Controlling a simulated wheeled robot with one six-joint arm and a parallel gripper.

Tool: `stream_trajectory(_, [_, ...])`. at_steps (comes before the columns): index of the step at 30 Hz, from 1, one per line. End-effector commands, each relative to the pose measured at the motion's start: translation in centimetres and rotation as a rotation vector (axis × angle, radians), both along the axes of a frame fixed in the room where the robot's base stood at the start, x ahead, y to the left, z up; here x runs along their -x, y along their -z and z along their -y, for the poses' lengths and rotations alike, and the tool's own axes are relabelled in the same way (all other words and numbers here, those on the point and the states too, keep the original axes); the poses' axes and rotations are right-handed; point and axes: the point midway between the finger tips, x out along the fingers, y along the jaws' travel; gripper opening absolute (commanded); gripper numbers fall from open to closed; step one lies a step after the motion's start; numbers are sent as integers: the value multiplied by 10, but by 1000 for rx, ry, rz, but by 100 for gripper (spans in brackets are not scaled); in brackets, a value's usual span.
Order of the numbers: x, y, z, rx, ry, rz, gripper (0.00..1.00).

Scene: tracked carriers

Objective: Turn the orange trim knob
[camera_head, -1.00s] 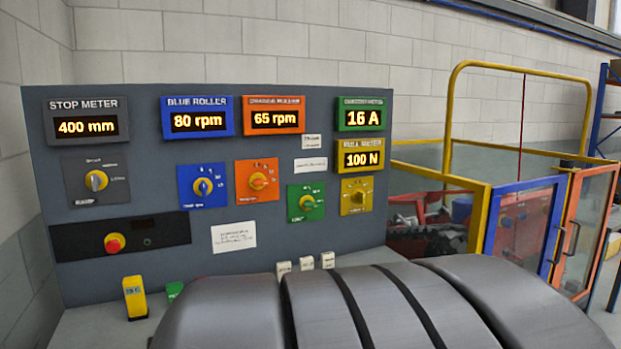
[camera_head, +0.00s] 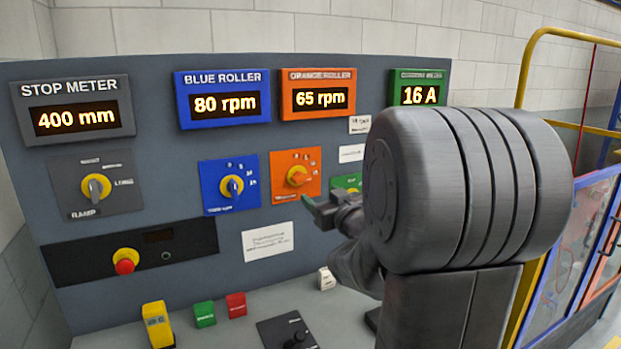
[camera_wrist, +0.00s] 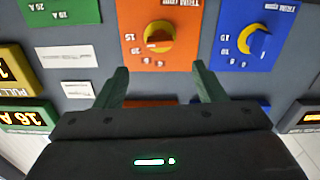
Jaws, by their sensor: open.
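The orange trim knob (camera_head: 298,176) is a round orange knob on an orange plate with white scale marks, below the ORANGE ROLLER display (camera_head: 319,98), which reads 65 rpm. In the wrist view, which is upside down, the knob (camera_wrist: 159,37) lies beyond my fingertips, roughly centred between them. My gripper (camera_head: 323,208) is just below and right of the orange plate in the head view. In the wrist view my gripper (camera_wrist: 160,69) is open, with two dark green fingers spread and nothing between them. No contact with the knob shows.
The blue knob (camera_head: 232,186) sits left of the orange one, and a green plate (camera_head: 346,185) is partly hidden by my arm. A red button (camera_head: 125,262) is at lower left. Yellow (camera_head: 157,325), green and red blocks stand on the desk. A fenced area is at right.

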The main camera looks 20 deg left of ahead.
Motion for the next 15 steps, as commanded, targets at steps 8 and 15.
stream_trajectory(8, [-35, -1, -41, 2, 0, -3, 64])
stream_trajectory(15, [-61, 0, -71, 1, 1, -3, 64])
